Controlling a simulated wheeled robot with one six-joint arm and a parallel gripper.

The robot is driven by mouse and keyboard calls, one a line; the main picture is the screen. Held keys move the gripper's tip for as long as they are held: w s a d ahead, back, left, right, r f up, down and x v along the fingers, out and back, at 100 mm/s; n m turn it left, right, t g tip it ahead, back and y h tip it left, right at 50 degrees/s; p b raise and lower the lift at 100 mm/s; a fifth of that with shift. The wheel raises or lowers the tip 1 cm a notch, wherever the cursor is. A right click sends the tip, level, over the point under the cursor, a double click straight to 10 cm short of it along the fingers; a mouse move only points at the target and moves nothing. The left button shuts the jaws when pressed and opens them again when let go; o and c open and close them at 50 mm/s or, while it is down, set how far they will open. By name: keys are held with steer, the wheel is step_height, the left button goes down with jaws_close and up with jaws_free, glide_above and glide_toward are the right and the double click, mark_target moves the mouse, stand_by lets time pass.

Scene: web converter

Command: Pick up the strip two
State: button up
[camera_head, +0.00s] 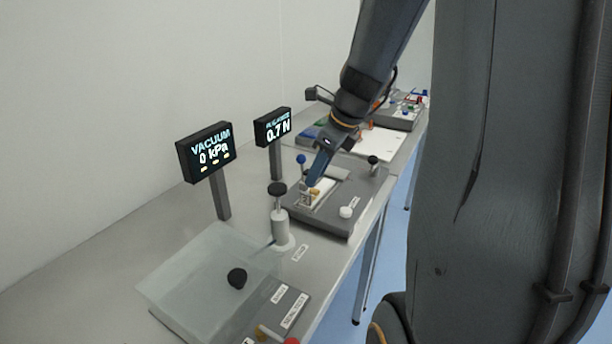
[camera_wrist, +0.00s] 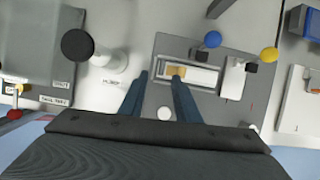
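A pale strip (camera_wrist: 203,76) with a yellow piece (camera_wrist: 176,70) at its left end lies in the slot of a grey fixture plate (camera_wrist: 225,108). In the head view the strip (camera_head: 325,184) lies in the fixture just below my gripper (camera_head: 313,178). In the wrist view my gripper (camera_wrist: 160,78) has its two blue fingers apart, with nothing visible held between them. The fingertips are at the left end of the slot, near the yellow piece. Whether they touch it is unclear.
A blue-knobbed post (camera_wrist: 212,40) and a yellow-knobbed one (camera_wrist: 269,54) stand by the fixture. A black-topped white post (camera_head: 279,215) is beside it. A clear-covered box (camera_head: 205,270) is at the front. Two displays (camera_head: 207,150) (camera_head: 273,127) stand along the back.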

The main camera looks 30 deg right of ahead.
mark_target(307, 194)
steer(key=shift+m, duration=0.3)
steer(key=x, duration=0.7)
steer(key=shift+w+d+f+p, duration=0.15)
steer(key=shift+w+f+p, duration=0.05)
steer(key=shift+f+p, duration=0.2)
steer(key=shift+r, duration=0.1)
jaws_close()
stand_by(0.8)
